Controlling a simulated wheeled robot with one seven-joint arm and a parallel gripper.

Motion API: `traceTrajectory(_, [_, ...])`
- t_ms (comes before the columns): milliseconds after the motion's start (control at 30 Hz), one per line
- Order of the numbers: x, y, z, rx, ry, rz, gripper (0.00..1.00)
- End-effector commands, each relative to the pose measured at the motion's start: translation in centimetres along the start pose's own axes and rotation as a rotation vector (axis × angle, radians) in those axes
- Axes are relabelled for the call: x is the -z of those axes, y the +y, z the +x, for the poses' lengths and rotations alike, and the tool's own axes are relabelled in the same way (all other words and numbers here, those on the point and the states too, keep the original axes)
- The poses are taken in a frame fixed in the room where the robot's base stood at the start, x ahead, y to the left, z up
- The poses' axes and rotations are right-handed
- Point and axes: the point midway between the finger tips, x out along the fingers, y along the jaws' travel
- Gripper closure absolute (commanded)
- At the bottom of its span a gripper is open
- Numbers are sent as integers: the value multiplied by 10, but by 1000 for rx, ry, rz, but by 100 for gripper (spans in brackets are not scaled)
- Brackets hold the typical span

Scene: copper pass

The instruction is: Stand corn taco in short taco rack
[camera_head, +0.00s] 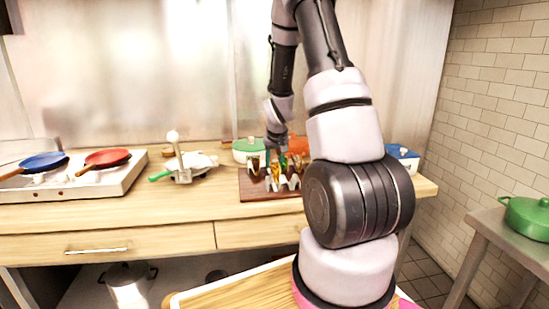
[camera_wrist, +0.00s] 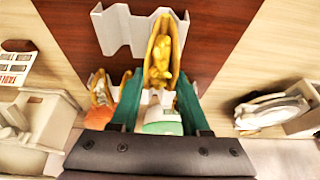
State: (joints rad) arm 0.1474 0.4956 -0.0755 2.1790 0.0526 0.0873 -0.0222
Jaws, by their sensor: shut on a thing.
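A yellow corn taco (camera_wrist: 160,55) stands on edge between my gripper's green fingers, with its far end overlapping a white zigzag taco rack (camera_wrist: 116,30). My gripper (camera_wrist: 160,84) is shut on this taco. I cannot tell whether the taco's bottom rests in a slot of the rack. In the head view my gripper (camera_head: 277,148) is low over the racks and tacos, partly hidden by my arm. Another filled taco (camera_wrist: 101,88) stands in a rack nearer the gripper, partly behind the left finger. I cannot tell for certain which rack is the short one.
The racks stand on a dark brown board (camera_head: 256,192) on the wooden counter. A green-and-white pot (camera_head: 247,151) and an orange one (camera_head: 298,146) are behind. A stove with blue (camera_head: 44,161) and red (camera_head: 107,158) pans is at left. Counter between stove and board is partly clear.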

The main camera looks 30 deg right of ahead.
Motion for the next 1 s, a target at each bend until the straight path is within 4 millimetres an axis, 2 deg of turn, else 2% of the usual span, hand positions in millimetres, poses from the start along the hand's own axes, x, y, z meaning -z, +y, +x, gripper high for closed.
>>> traceTrajectory(500, [-12,0,28,0,-2,1,100])
traceTrajectory(933, [-13,0,31,0,0,0,100])
traceTrajectory(967, [-13,0,31,0,0,0,43])
traceTrajectory(1000, [-13,0,31,0,0,0,27])
